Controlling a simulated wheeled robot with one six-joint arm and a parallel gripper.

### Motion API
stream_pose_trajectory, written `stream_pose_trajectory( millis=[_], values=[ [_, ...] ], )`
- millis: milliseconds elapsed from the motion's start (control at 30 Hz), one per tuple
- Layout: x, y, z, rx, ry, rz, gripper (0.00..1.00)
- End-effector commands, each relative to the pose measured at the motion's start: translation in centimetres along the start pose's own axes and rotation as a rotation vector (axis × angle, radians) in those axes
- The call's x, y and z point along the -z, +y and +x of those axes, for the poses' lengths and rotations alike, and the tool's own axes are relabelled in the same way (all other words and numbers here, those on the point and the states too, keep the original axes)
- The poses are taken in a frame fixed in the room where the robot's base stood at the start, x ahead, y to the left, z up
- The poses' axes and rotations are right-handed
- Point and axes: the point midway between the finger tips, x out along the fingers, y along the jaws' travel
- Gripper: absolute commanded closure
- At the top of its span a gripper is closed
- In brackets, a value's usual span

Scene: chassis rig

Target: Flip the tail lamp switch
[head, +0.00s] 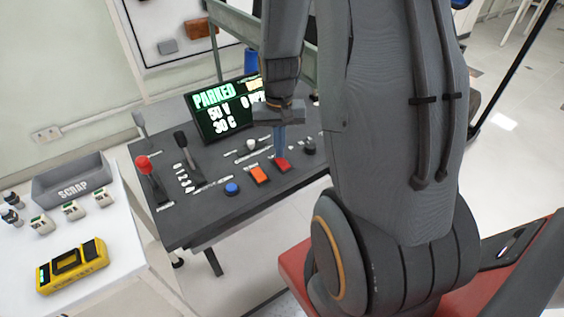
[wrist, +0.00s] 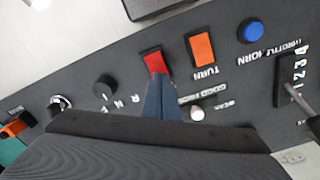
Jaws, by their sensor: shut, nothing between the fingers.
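A red rocker switch (head: 283,165) sits on the dark control panel beside an orange rocker (head: 260,175). No tail lamp label is readable; the red rocker's label is hidden by my fingers. My gripper (head: 280,156) points down at the red rocker, its blue fingers together and empty. In the wrist view, the fingertips (wrist: 156,77) overlap the lower end of the red rocker (wrist: 154,61). I cannot tell whether they touch it. The orange rocker (wrist: 201,48), marked TURN, stands just right of it there.
The console (head: 180,220) also holds a blue horn button (head: 232,188), a red-knobbed lever (head: 145,165), a black throttle lever (head: 182,142) and a black knob (wrist: 105,87). A screen (head: 222,110) reading PARKED stands behind. A white table (head: 110,250) with a yellow tester (head: 72,265) is left.

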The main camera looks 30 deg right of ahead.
Motion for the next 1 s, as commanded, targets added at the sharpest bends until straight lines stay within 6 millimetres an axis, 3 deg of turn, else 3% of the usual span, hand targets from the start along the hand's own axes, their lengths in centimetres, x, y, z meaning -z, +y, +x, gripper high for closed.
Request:
stream_pose_trajectory(
  millis=[1000],
  values=[
    [0.0, 0.0, 1.4, 0.0, -0.001, 0.0, 1.0]
  ],
)
